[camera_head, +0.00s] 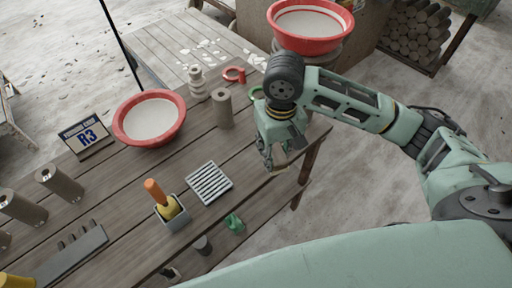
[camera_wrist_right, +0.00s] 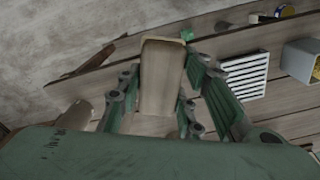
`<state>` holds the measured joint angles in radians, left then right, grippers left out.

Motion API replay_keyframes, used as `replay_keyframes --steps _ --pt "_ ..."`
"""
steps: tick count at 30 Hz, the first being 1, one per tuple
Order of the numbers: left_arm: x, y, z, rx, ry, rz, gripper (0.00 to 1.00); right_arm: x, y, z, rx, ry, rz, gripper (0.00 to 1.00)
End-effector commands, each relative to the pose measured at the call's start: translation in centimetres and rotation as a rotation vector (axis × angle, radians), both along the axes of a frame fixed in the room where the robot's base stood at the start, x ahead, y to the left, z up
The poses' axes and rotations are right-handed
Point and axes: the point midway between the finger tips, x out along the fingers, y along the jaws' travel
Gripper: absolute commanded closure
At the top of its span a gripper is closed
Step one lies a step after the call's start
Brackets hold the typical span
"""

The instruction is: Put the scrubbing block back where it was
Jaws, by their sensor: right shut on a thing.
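The scrubbing block, which I take to be the beige block in the right wrist view (camera_wrist_right: 162,75), is held between the green fingers of my right gripper (camera_wrist_right: 163,100). In the head view my right gripper (camera_head: 275,160) hangs near the right edge of the wooden table (camera_head: 130,190), pointing down, and mostly hides the block. A white slatted rack (camera_head: 209,183) lies on the table to its left; it also shows in the right wrist view (camera_wrist_right: 243,76), empty. My left gripper is not in view.
A grey box (camera_head: 172,222) holding a yellow, orange-handled tool stands beside the rack. A small green object (camera_head: 234,223) is near the table's front edge. The boards right of the rack look clear.

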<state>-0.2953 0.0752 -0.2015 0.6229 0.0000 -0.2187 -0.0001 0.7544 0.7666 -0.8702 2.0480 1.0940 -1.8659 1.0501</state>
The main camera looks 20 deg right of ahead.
Motion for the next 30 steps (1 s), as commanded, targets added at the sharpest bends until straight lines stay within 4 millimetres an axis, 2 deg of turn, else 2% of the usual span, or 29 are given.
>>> replay_keyframes --steps 6,13,18,27,30 --pt "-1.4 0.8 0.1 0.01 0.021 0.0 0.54 4.3 2.5 -2.8 0.001 0.001 -0.001 0.91" --pt "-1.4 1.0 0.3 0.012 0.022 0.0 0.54 8.2 4.6 -5.5 0.001 0.0 0.0 0.91" --pt "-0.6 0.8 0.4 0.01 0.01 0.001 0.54 9.3 5.1 -6.3 0.0 0.0 0.001 0.91" --pt "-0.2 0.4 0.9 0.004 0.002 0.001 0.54 9.3 5.0 -10.0 -0.002 0.0 0.0 0.91" --pt "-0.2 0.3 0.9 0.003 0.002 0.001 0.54 9.3 5.0 -10.3 -0.001 -0.002 0.001 0.91"
